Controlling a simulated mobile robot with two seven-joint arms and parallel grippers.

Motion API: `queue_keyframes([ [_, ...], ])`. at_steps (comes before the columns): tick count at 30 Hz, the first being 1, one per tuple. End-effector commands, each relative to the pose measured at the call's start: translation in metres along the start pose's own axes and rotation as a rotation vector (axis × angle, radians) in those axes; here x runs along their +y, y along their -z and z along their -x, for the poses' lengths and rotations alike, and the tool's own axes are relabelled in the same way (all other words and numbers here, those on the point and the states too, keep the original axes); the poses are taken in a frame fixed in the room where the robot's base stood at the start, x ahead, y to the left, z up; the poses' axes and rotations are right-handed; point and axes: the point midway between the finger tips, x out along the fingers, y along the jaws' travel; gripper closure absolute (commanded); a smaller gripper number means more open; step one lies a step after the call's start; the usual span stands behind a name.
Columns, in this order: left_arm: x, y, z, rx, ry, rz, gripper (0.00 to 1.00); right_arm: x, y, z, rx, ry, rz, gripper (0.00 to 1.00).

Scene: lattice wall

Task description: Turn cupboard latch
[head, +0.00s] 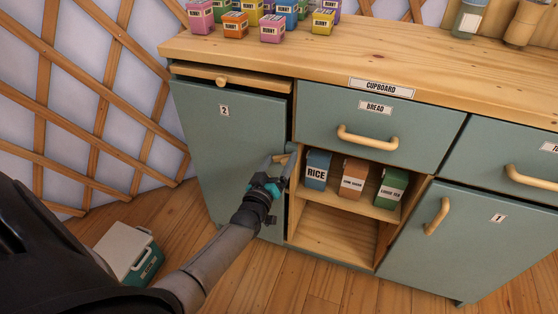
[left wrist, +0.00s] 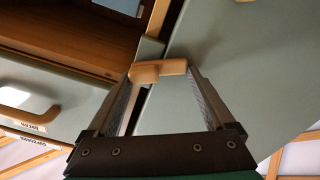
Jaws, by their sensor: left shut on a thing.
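The cupboard latch (left wrist: 158,71) is a small wooden turning piece, seen in the left wrist view at the edge of the grey-green door marked 2 (head: 226,140). In the head view its wooden end (head: 279,158) shows just beyond my fingers, mostly hidden by them. My left gripper (head: 286,164) is at this edge, beside the open shelf. In the left wrist view my fingers (left wrist: 163,74) are on both ends of the latch, shut on it. The door 2 looks closed or nearly so. My right gripper is not in view.
Blue, orange and green boxes stand on the open shelf (head: 330,203). A bread drawer (head: 372,112) is above and door 1 (head: 465,240) to the right. Small boxes stand on the countertop (head: 330,55). A white-and-teal cooler (head: 130,250) sits on the floor left.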

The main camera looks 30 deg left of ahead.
Motion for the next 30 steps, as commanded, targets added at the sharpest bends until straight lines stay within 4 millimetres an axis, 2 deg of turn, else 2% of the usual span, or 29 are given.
queue_keyframes([
  [17,-0.003,-0.013,0.001,-0.003,0.001,0.549,0.68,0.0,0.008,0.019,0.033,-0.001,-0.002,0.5],
  [23,-0.002,-0.017,0.001,-0.003,0.001,0.736,0.68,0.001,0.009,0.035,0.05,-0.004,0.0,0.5],
  [30,-0.001,-0.02,0.001,-0.003,0.001,0.928,0.68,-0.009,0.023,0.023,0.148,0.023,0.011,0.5],
])
